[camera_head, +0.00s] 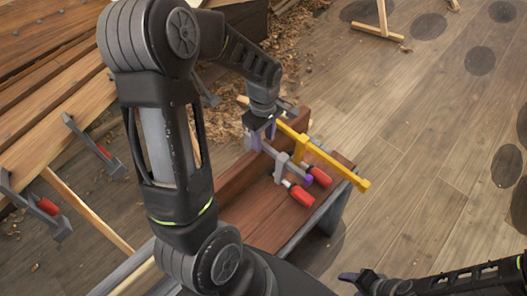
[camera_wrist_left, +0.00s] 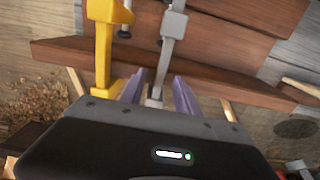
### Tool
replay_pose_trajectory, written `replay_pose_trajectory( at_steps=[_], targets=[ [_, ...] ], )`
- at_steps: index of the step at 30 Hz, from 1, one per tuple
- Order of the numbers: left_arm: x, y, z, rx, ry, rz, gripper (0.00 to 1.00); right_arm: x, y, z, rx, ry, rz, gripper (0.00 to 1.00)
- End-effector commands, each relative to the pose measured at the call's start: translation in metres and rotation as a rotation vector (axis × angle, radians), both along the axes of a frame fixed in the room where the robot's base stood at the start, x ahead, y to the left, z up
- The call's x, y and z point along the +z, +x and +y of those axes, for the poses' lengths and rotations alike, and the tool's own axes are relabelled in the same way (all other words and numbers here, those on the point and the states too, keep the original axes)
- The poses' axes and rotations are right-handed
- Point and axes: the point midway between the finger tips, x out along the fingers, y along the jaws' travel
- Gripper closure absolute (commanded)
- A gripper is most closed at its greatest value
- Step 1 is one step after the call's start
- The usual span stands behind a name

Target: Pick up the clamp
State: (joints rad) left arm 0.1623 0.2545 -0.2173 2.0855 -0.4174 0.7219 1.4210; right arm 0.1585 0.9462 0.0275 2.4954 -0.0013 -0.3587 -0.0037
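A grey clamp (camera_head: 289,163) with a red handle (camera_head: 299,193) is in a wooden box or tray (camera_head: 262,203) in the head view. A yellow clamp (camera_head: 325,157) with a red handle lies close beside it. My left gripper (camera_head: 262,133) is above the far end of the grey clamp. In the left wrist view, its purple fingers (camera_wrist_left: 159,92) stand apart on either side of the grey clamp's bar (camera_wrist_left: 166,50), with gaps visible. The yellow clamp (camera_wrist_left: 104,45) is just left of the fingers there. My right gripper (camera_head: 358,279) is low at the right, its fingers unclear.
More grey clamps with red handles (camera_head: 98,148) (camera_head: 38,207) sit on the hull planks (camera_head: 45,95) at left. Wood shavings (camera_head: 222,122) lie on the floor behind the box. A wooden trestle (camera_head: 380,27) stands at the back. The floor at right is clear.

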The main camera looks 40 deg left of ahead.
Motion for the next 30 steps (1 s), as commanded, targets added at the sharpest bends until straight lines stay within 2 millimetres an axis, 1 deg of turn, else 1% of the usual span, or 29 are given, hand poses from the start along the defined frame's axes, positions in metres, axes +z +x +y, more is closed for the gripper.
replay_pose_trajectory(
  at_steps=[1, 4, 21, 30],
  targets=[
    [-0.0067, -0.0006, -0.0002, 0.000, -0.001, 0.002, 0.62, -0.0015, 0.0000, 0.0000, 0.000, 0.000, 0.000, 0.44],
    [-0.0106, -0.0002, -0.0002, 0.000, 0.000, 0.000, 0.62, -0.0016, 0.0000, 0.0000, 0.000, 0.000, 0.000, 0.44],
    [-0.0100, 0.0000, -0.0002, -0.001, 0.000, -0.001, 0.62, -0.0013, 0.0000, 0.0000, 0.000, 0.000, 0.000, 0.44],
    [-0.0100, 0.0000, -0.0002, -0.001, 0.000, -0.001, 0.86, -0.0013, 0.0000, 0.0000, 0.000, 0.000, 0.000, 0.44]
  ],
)
